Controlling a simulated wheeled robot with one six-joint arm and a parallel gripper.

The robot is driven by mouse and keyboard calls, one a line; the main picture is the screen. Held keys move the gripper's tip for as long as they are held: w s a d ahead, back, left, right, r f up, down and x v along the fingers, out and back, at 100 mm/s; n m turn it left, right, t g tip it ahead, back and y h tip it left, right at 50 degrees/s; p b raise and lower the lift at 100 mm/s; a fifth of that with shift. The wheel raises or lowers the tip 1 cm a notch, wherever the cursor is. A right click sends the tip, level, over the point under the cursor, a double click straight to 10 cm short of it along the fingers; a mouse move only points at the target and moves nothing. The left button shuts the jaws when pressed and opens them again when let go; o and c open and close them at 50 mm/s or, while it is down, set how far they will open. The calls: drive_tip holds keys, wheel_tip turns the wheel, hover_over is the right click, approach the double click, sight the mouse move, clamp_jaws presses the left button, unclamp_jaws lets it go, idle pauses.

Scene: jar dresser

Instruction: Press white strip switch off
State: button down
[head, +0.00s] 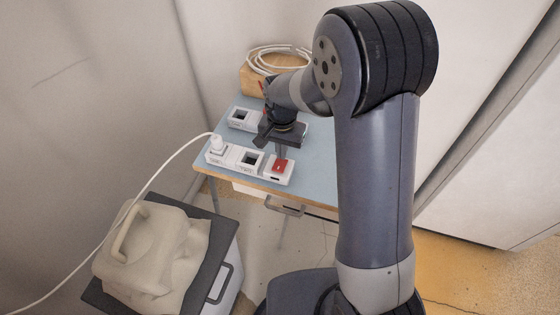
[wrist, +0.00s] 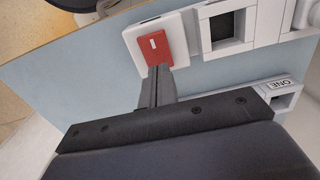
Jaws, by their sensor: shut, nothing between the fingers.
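A white power strip (head: 238,158) lies along the front edge of the blue-topped table in the head view. Its red switch (head: 283,165) is at the strip's right end. The switch also shows in the wrist view (wrist: 155,47), with a small white mark on it. My gripper (head: 281,156) is shut and empty, pointing down at the switch. In the wrist view its fingertips (wrist: 159,70) overlap the switch's lower edge. I cannot tell whether they touch it, or which way the switch is set. A white plug (head: 216,143) stands in the strip's left end.
A second white unit (head: 241,119) lies behind the strip, partly hidden by my gripper; a label reading "ONE" (wrist: 279,84) shows on it. A wooden box with coiled cable (head: 262,78) stands at the back.

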wheel_tip(320, 180, up, 6)
drive_tip(key=p, duration=0.3)
drive_tip(key=shift+f, duration=0.25)
drive_tip(key=shift+f, duration=0.15)
wheel_tip(320, 180, down, 7)
drive_tip(key=b, duration=0.4)
drive_tip(key=shift+b, duration=0.4)
drive_tip(key=shift+r, duration=0.2)
